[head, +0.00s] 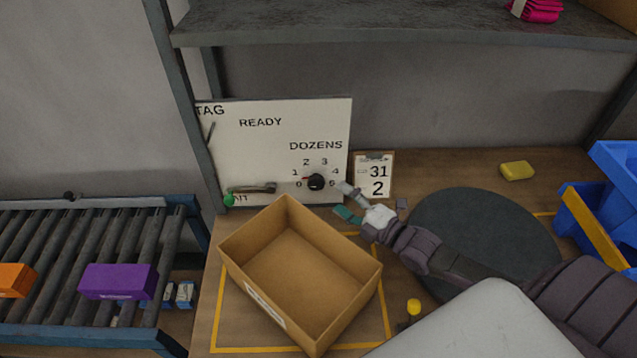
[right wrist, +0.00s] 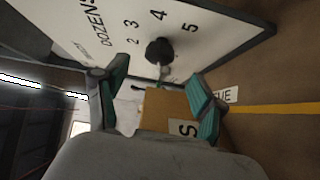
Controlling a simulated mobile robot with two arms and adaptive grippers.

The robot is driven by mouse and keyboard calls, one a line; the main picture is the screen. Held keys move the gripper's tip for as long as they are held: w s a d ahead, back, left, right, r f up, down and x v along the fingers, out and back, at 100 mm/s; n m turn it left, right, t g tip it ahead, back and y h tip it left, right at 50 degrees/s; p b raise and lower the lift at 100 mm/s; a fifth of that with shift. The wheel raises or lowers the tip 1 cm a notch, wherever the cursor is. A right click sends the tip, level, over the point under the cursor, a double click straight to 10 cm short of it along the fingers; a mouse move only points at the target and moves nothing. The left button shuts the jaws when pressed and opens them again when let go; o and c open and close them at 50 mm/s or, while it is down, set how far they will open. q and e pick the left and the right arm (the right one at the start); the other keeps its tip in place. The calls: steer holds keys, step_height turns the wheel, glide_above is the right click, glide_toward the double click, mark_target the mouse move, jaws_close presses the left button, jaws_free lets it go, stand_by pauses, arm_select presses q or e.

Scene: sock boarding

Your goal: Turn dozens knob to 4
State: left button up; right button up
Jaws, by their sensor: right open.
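The dozens knob (head: 316,182) is a round black dial on the white panel (head: 240,150), under the word DOZENS, with numbers 0 to 5 around it. A small reddish mark shows at its left side, toward the 1; the exact setting is hard to tell. The right wrist view shows the knob (right wrist: 160,51) beyond and between my fingertips, with no mark readable. My right gripper (head: 344,200) is open and empty, just right of the knob and apart from it. Its teal-padded fingers (right wrist: 154,76) are spread wide. My left gripper is not in view.
An open cardboard box (head: 300,262) stands in front of the panel. A card reading 31 and 2 (head: 375,178) stands right of the panel, close behind my right gripper. A lever (head: 255,189) juts from the panel's lower left. A dark round mat (head: 490,235) lies at right.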

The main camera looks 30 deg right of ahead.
mark_target(322, 188)
steer(key=x, duration=0.7)
steer(key=shift+w+a+p, duration=0.15)
steer(key=shift+w+p, duration=0.1)
steer(key=shift+p, duration=0.05)
steer(key=c, duration=1.1)
steer(key=m+t+b, duration=0.1)
steer(key=b, duration=0.1)
steer(key=f+m+t+b, duration=0.1)
steer(key=b, duration=0.2)
steer(key=shift+c, duration=0.2)
steer(key=shift+r+m+t+b, duration=0.2)
steer(key=shift+m+t+b, duration=0.25)
steer(key=shift+m, duration=0.25)
steer(key=shift+r, duration=0.1)
steer(key=o, duration=1.1)
steer(key=shift+o, duration=0.2)
